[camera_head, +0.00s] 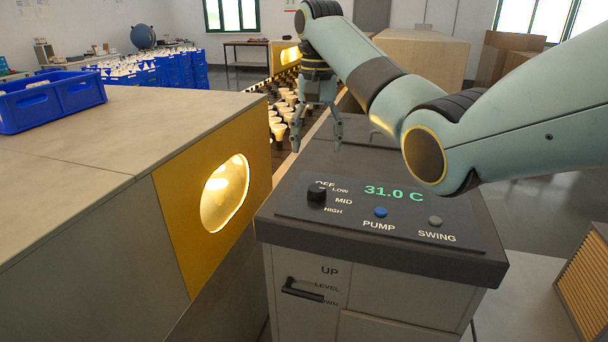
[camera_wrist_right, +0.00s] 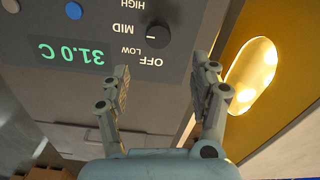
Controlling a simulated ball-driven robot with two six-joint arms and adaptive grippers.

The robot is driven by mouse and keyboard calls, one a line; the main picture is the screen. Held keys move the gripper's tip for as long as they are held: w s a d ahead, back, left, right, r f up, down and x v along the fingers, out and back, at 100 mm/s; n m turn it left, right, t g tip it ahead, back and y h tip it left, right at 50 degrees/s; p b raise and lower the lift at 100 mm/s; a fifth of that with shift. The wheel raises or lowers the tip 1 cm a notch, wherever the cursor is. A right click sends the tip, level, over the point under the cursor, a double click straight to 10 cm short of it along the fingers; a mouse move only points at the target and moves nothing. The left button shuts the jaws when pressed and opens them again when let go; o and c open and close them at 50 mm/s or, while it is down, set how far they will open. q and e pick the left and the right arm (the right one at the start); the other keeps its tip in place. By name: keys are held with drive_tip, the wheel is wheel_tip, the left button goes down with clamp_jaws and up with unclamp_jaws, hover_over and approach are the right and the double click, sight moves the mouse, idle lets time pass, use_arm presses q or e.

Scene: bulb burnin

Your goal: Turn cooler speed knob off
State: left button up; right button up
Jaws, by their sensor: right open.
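The cooler speed knob (camera_head: 317,192) is a black round knob on the dark control panel (camera_head: 455,226), beside the labels OFF, LOW, MID and HIGH. It also shows in the right wrist view (camera_wrist_right: 158,36), where a small light mark lies on its left side, toward the MID and LOW labels; its exact setting is hard to tell. My right gripper (camera_head: 317,143) is open and empty, pointing down above and behind the knob, apart from it. In the right wrist view its two fingers (camera_wrist_right: 163,68) stand apart with the OFF label between them. My left gripper is out of view.
The panel has a green 31.0 C display (camera_head: 394,193), a blue PUMP button (camera_head: 381,212) and a grey SWING button (camera_head: 435,220). A black lever (camera_head: 303,291) is on the cooler's front. A yellow housing with a lit window (camera_head: 225,193) stands left. A blue crate (camera_head: 52,101) sits further left.

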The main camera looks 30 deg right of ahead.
sight(317, 188)
drive_tip(key=f, duration=0.2)
drive_tip(key=f+p, duration=0.1)
drive_tip(key=f, duration=0.4)
drive_tip(key=shift+s+p, duration=0.3)
drive_tip(key=shift+s, duration=0.1)
drive_tip(key=shift+w+f, duration=0.1)
drive_tip(key=shift+f, duration=1.55)
drive_tip(key=shift+c, duration=1.6)
drive_tip(key=c, duration=0.9)
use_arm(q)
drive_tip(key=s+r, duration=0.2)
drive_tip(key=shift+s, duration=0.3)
use_arm(e)
drive_tip(key=shift+o, duration=0.2)
